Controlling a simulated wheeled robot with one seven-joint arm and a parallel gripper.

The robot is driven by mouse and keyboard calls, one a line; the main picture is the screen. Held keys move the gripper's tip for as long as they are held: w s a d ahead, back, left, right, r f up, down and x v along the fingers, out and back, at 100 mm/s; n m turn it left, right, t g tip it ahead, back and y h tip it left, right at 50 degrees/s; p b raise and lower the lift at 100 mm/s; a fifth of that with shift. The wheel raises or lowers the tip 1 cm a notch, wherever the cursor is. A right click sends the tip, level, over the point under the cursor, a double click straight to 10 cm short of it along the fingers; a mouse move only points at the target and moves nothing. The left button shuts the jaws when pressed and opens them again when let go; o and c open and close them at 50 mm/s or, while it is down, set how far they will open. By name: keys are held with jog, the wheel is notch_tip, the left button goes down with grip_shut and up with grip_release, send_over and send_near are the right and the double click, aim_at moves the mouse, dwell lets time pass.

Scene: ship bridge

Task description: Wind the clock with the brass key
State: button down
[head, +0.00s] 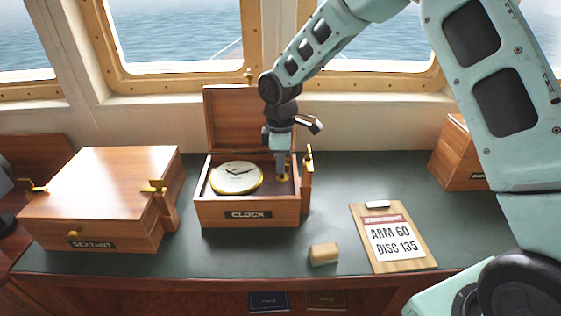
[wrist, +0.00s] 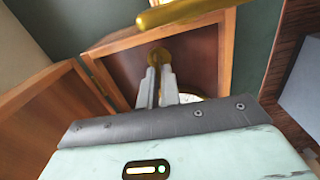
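The clock (head: 236,178) has a white dial and brass rim and sits face up in the left part of an open wooden box labelled CLOCK (head: 222,212). My gripper (head: 282,176) points down into the right part of this box, beside the clock. In the wrist view my gripper's fingers (wrist: 158,82) are close together with a brass piece, apparently the brass key (wrist: 158,56), between and just beyond their tips. The key's lower end is hard to make out. A sliver of the clock (wrist: 192,98) shows behind the fingers. The winding hole cannot be made out.
The box lid (head: 235,118) stands open behind; a brass-topped wooden post (head: 307,178) rises at its right side. A closed SEXTANT box (head: 105,190) is left, a clipboard (head: 393,240) reading ARM 60, DISC 135 right, a small tan block (head: 323,254) in front.

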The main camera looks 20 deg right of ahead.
jog(key=c, duration=1.6)
grip_release()
notch_tip(320, 180, up, 18)
jog(key=b, duration=0.2)
jog(key=shift+f+b, duration=0.25)
jog(key=shift+b, duration=0.15)
